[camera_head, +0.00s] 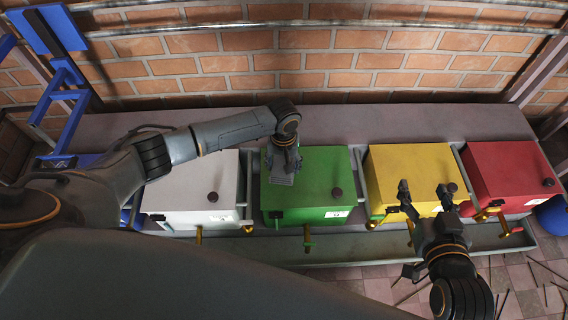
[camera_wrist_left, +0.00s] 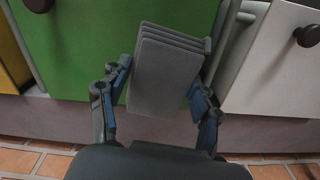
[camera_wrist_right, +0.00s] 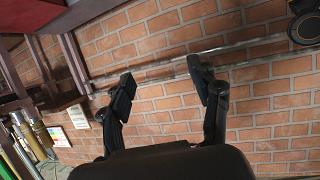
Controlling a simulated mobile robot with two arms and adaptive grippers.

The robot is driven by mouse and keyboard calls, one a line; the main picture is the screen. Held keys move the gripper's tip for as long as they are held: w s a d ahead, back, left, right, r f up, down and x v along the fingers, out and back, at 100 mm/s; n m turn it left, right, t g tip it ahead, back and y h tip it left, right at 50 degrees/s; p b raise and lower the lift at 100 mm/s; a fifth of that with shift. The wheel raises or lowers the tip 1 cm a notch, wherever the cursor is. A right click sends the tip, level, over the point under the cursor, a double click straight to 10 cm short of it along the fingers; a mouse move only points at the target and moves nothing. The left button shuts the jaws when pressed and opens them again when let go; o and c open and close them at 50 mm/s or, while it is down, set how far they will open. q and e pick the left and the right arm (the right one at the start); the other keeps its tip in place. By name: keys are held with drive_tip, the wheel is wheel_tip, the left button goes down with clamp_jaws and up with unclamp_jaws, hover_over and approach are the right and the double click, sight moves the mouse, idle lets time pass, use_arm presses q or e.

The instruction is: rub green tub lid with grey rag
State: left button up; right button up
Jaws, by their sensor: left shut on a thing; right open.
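The green tub (camera_head: 320,170) stands in a row of tubs, with a flat green lid and a dark knob near its front right corner. My left gripper (camera_head: 284,165) is over the left part of this lid. In the left wrist view, the left gripper (camera_wrist_left: 160,95) is shut on the grey rag (camera_wrist_left: 165,75), a folded stack of flat layers. The rag (camera_head: 280,178) lies at or just above the lid; whether it touches I cannot tell. My right gripper (camera_head: 425,200) is open and empty in front of the yellow tub. In the right wrist view its fingers (camera_wrist_right: 163,90) are apart.
A white tub (camera_head: 195,185) stands left of the green one. A yellow tub (camera_head: 415,165) and a red tub (camera_head: 505,170) stand to the right. A grey trough (camera_head: 350,245) with brass spouts runs along the front. A brick wall (camera_head: 330,60) is behind.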

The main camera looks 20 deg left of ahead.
use_arm(q)
drive_tip(key=shift+r+p, duration=0.5)
drive_tip(key=shift+p, duration=0.05)
drive_tip(key=shift+r+p, duration=0.35)
drive_tip(key=shift+p, duration=0.15)
use_arm(e)
drive_tip(key=s+d+f+g+h, duration=0.1)
drive_tip(key=s+d+f+g, duration=0.2)
drive_tip(key=s+f+g, duration=0.2)
drive_tip(key=shift+s+d+f+g+h, duration=0.3)
drive_tip(key=shift+s+d+f+g, duration=0.1)
drive_tip(key=shift+s+f, duration=0.75)
drive_tip(key=shift+s+r, duration=0.1)
use_arm(q)
drive_tip(key=shift+r, duration=0.1)
